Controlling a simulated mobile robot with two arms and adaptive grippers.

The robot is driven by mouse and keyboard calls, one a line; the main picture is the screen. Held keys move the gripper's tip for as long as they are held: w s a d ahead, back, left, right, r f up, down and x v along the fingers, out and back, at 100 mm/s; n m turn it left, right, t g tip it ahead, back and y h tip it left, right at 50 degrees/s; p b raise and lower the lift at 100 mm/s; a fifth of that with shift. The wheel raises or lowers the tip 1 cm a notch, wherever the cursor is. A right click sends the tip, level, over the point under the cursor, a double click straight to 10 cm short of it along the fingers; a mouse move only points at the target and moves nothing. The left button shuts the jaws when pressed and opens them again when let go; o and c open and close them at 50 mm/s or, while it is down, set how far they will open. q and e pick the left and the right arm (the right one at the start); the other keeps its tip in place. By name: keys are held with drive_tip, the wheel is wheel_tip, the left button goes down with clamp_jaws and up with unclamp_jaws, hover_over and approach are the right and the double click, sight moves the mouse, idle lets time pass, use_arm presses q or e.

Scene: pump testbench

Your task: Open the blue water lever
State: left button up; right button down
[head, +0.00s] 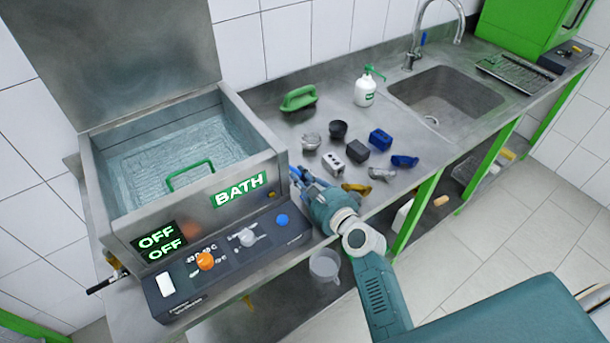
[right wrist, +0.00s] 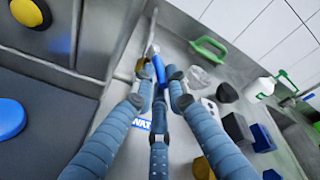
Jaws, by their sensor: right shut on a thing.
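The blue water lever (right wrist: 170,73) shows in the right wrist view between my fingertips, beside a brass-coloured valve fitting. A label reading "WAT" (right wrist: 142,124), partly covered by my fingers, lies below it. My right gripper (right wrist: 158,95) is shut on the lever, its fingers hiding part of it. In the head view my right gripper (head: 301,178) is at the right side of the bath, where the lever is mostly hidden. My left gripper is in neither view.
The metal bath (head: 255,125) with water and a green handle stands left of the gripper. A control box (head: 225,262) with knobs is in front. Several small parts, a green-topped bottle (head: 366,90) and a sink (head: 445,95) are to the right. A clear beaker (head: 325,264) is below.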

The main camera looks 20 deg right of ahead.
drive_tip(key=c, duration=1.8)
unclamp_jaws()
drive_tip(key=shift+w+d+r, duration=0.1)
drive_tip(key=shift+d+r, duration=0.05)
drive_tip(key=shift+r, duration=0.1)
drive_tip(key=shift+f, duration=0.1)
drive_tip(key=shift+s, duration=0.5)
drive_tip(key=v, duration=1.1)
drive_tip(key=shift+d, duration=0.1)
